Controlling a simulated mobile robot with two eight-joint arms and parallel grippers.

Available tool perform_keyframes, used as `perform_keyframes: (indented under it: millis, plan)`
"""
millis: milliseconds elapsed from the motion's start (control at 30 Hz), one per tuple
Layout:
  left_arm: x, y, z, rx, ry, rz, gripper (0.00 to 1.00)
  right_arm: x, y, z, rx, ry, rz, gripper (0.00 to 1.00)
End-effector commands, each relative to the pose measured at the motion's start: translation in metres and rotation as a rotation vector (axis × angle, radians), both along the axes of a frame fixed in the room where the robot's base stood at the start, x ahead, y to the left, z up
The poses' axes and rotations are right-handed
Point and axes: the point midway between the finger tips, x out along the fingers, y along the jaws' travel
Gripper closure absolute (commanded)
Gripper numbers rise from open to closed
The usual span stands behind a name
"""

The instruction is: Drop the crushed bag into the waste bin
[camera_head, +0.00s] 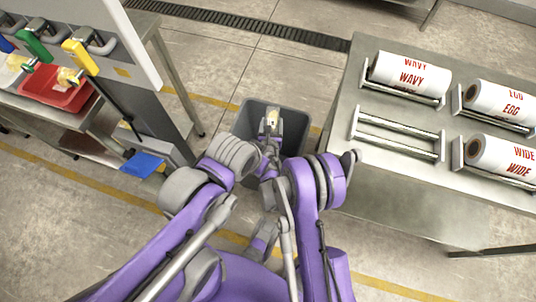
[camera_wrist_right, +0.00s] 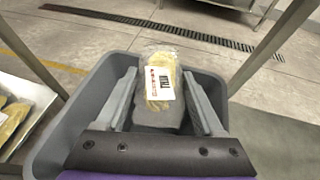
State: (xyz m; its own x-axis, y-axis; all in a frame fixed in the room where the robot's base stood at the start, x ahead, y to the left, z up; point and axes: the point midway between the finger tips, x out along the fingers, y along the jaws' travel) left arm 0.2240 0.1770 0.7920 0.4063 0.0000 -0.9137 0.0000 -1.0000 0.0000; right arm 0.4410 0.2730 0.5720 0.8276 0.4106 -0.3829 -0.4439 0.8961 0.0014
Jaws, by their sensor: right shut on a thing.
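The crushed bag (camera_wrist_right: 160,85) is a clear bag with yellow contents and a white printed label. My right gripper (camera_wrist_right: 163,107) is shut on it, with one grey finger on each side. In the head view the bag (camera_head: 272,117) shows small at the tip of my right gripper (camera_head: 270,128). The waste bin (camera_head: 245,120) is a grey open-topped bin on the floor. The bag and gripper are over its opening in the head view. The bin rim (camera_wrist_right: 75,110) surrounds the fingers in the wrist view. Their exact height against the rim is hard to tell. I cannot make out my left gripper.
A steel table (camera_head: 390,185) with labelled film rolls (camera_head: 410,75) stands to the right. At left are a bench with a red tray (camera_head: 62,92), coloured handles (camera_head: 80,57) and a blue pan (camera_head: 142,164). A floor drain (camera_head: 230,22) runs behind the bin.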

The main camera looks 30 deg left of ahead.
Motion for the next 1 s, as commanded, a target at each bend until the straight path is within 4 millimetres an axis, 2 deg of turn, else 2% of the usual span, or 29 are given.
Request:
perform_keyframes:
  millis: [100,333,500,767,800,933,1000]
  plan:
    - [0.000,0.000,-0.005,0.000,0.002,0.000,1.00,0.000,0.000,-0.017,0.000,0.001,0.000,0.89]
    - [0.000,0.000,-0.009,0.000,0.003,0.000,1.00,0.000,0.000,-0.040,-0.001,0.001,-0.001,0.89]
    - [0.000,0.000,-0.011,0.000,0.003,0.000,1.00,0.000,-0.001,-0.048,0.000,0.000,-0.001,0.89]
    - [0.000,0.000,-0.010,0.000,0.003,0.000,1.00,0.000,-0.001,-0.049,0.000,0.000,-0.001,0.89]
    - [0.000,0.000,-0.010,0.000,0.003,0.000,1.00,0.000,-0.001,-0.049,0.000,0.000,0.000,0.27]
    - [0.000,0.000,-0.010,0.000,0.004,0.000,1.00,0.000,-0.001,-0.048,0.000,0.000,0.000,0.04]
    - [0.000,0.000,-0.010,0.000,0.004,0.000,1.00,0.000,-0.001,-0.048,0.000,0.000,-0.001,0.00]
